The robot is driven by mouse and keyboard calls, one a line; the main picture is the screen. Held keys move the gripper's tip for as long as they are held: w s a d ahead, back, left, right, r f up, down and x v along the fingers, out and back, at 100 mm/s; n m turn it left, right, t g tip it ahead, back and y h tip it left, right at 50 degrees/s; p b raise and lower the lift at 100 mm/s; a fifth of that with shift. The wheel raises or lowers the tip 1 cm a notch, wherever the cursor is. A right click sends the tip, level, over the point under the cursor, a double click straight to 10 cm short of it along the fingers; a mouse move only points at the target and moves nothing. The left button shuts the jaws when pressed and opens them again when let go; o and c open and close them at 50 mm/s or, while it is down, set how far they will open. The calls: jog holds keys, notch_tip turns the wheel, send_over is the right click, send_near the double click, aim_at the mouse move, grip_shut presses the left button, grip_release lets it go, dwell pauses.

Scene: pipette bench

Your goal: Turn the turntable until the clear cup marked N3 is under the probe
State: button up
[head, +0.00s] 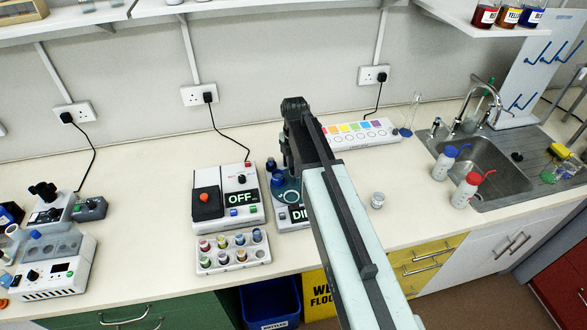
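My arm reaches up the middle of the head view, and my gripper (287,158) is at its far end, over the back of the bench. Its fingers are dark and partly hidden, so I cannot tell whether they are open. Below it is a grey device (287,215) with a round teal top, a blue part and a partly covered label starting "DI". My arm hides its right side. I cannot make out a turntable for certain, nor a probe. No N3 mark is readable. A small clear jar (377,201) stands on the bench right of my arm.
Left of my arm are a white device reading OFF (239,197) and a rack of coloured vials (233,256). Further left stands a grey-white machine (55,283). A colour-chart strip (345,137) lies behind; bottles (444,163) and a sink (485,163) are right. Bench around the jar is clear.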

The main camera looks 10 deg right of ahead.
grip_shut()
jog(key=shift+a, duration=0.1)
dwell(1.1)
